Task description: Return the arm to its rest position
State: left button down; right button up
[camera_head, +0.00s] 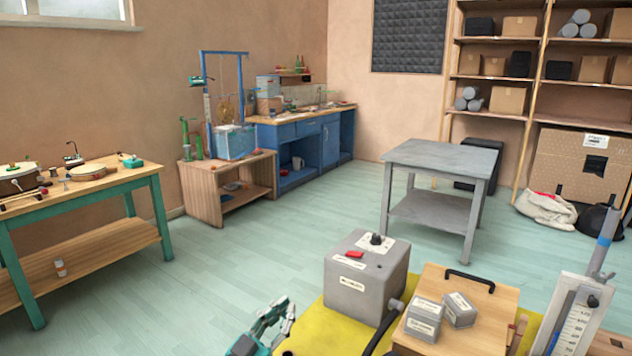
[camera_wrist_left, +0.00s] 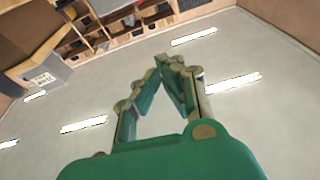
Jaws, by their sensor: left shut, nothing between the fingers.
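My left gripper (camera_head: 276,324) shows at the bottom of the head view, left of the grey box and over or near the yellow mat. It is green with pale joints. In the left wrist view the same gripper (camera_wrist_left: 165,62) has its fingertips together, with nothing between them. That view points up at a pale ceiling with bright light strips. My right gripper is not seen in either view.
A grey box (camera_head: 365,278) with a black knob stands on a yellow mat (camera_head: 322,331). Two small boxes and a wooden board (camera_head: 480,285) are beside it. A graduated column (camera_head: 575,318) stands at right. A grey table (camera_head: 440,155) and open floor (camera_head: 270,240) lie beyond.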

pick_arm(q)
jog(key=s+a+f+n+g+y, duration=0.4)
jog(key=s+f+y, duration=0.45)
jog(key=f, duration=0.65)
jog(key=s+a+f+n+g+y, duration=0.1)
jog(key=s+a+f+g, duration=0.3)
jog(key=s, duration=0.9)
jog(key=s+a+f+g+y, duration=0.25)
jog(key=s+a+g, duration=0.35)
jog(key=s, duration=0.7)
notch_tip(320, 180, down, 25)
jog(key=g+p, duration=0.2)
jog(key=s+a+f+p, duration=0.1)
jog(key=s+a+f, duration=0.1)
jog(key=s+f, duration=1.2)
jog(key=s, duration=0.3)
jog(key=shift+a+g, duration=0.4)
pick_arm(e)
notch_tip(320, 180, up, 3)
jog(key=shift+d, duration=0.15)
pick_arm(q)
jog(key=shift+f, duration=0.1)
